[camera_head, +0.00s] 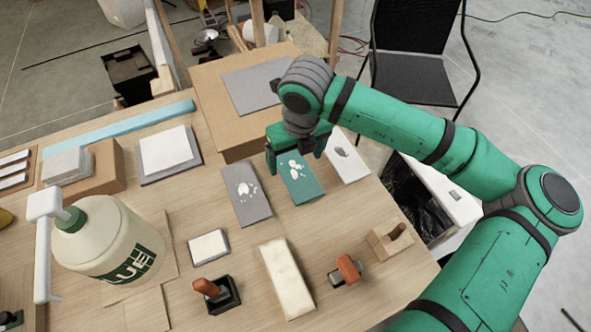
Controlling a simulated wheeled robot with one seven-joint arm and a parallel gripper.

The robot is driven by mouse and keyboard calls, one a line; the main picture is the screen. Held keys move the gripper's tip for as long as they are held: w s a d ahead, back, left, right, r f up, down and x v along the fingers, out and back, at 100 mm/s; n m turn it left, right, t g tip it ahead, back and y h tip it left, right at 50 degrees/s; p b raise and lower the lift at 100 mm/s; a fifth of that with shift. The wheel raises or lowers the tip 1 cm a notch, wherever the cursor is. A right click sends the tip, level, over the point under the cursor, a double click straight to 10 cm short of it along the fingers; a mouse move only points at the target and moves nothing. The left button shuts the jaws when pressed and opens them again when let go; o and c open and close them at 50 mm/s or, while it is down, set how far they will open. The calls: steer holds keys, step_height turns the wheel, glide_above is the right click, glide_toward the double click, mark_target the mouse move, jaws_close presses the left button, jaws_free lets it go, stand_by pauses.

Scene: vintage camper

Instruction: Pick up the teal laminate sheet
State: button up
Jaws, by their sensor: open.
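The teal laminate sheet (302,190) is a flat rectangle with whitish spots on its face. It lies on the wooden table between a grey spotted sheet on its left and a white sheet on its right. My gripper (294,168) is above the far end of the teal sheet, fingers pointing down, open. The fingers hide part of the sheet's far end. I cannot tell whether they touch it.
The grey sheet (246,192) and white sheet (347,158) lie close beside the teal one. A cardboard box (222,122) stands behind. A glue bottle (110,240), a pale block (286,279) and orange-handled tools (346,269) are nearer. A bin (412,200) stands at the right.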

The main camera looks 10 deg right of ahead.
mark_target(296, 171)
steer(key=shift+w+d+f, duration=0.1)
steer(key=shift+w+f, duration=0.05)
steer(key=shift+f, duration=2.05)
steer(key=c, duration=1.2)
steer(key=shift+r, duration=0.2)
